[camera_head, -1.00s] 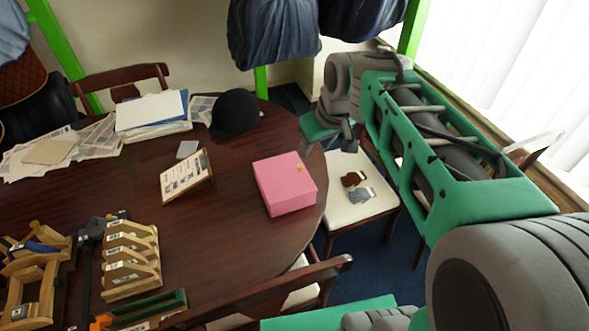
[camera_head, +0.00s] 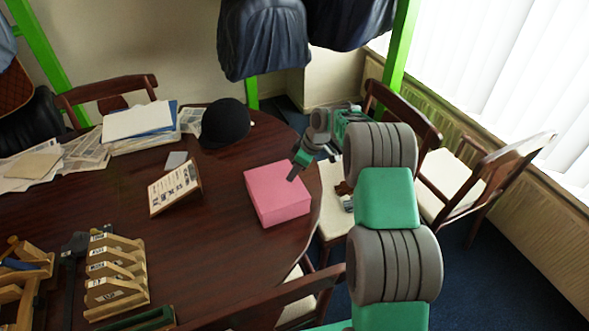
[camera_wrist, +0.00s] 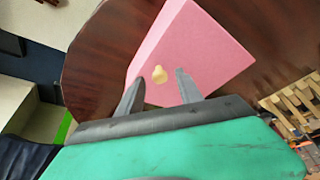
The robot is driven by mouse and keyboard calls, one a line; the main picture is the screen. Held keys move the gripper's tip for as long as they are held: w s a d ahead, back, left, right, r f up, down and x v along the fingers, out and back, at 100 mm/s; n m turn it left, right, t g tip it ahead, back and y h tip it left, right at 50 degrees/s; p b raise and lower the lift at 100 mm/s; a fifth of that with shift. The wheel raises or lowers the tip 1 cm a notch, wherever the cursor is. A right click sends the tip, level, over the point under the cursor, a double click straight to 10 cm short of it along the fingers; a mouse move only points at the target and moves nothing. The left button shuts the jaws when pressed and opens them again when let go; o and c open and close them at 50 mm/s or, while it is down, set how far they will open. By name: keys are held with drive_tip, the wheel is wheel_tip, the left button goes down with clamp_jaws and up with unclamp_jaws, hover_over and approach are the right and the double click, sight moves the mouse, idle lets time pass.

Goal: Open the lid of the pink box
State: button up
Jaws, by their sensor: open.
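The pink box (camera_head: 278,194) sits near the right edge of the dark wooden table in the head view, with its lid closed. It also shows in the wrist view (camera_wrist: 195,52), where a small yellowish knob (camera_wrist: 158,74) stands on its surface. My gripper (camera_head: 293,172) is at the box's back right corner, above the lid. In the wrist view my gripper (camera_wrist: 156,82) is open, with one finger on each side of the knob. I cannot tell whether the fingers touch the box. The knob is hidden in the head view.
A clipboard (camera_head: 174,188) stands left of the box, and a black cap (camera_head: 227,122) lies behind it. Wooden racks (camera_head: 115,273) are at the front left. Chairs (camera_head: 462,184) stand to the right. The tabletop around the box's left side is clear.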

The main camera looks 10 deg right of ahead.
drive_tip(key=shift+a+f, duration=0.15)
drive_tip(key=shift+f, duration=0.15)
drive_tip(key=shift+c, duration=0.3)
clamp_jaws()
idle(0.9)
